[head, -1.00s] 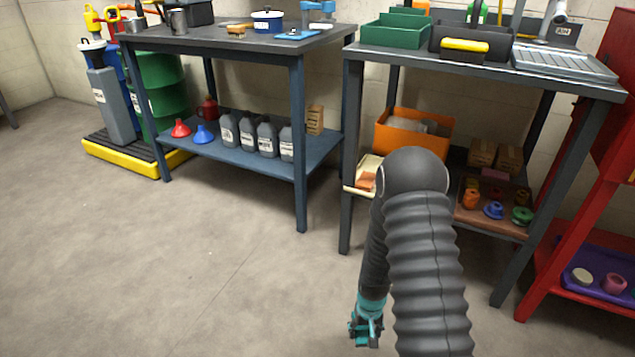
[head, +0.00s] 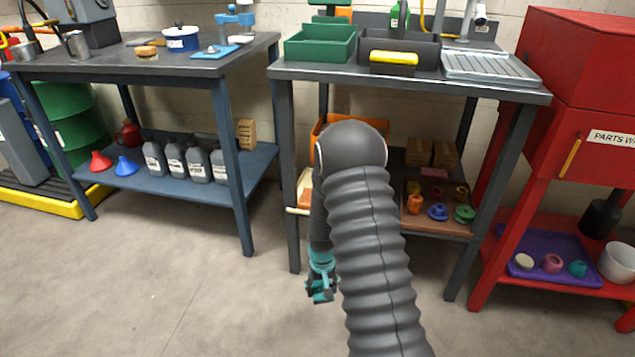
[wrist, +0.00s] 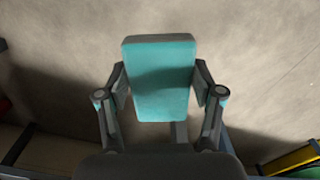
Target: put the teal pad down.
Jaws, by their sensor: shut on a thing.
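The teal pad (wrist: 160,78) is a flat block with a grey edge, upright in the middle of the wrist view. My gripper (wrist: 162,92) is shut on it, with one finger against each side. In the head view my gripper (head: 321,284) hangs low over the bare floor, left of my arm. The pad cannot be told apart from the gripper's own teal parts there.
A dark workbench (head: 405,82) stands behind my arm, with an orange bin (head: 322,128) below. A blue bench (head: 140,66) is at left. A red parts washer (head: 590,90) stands right, above a purple tray (head: 540,245). The floor in front is clear.

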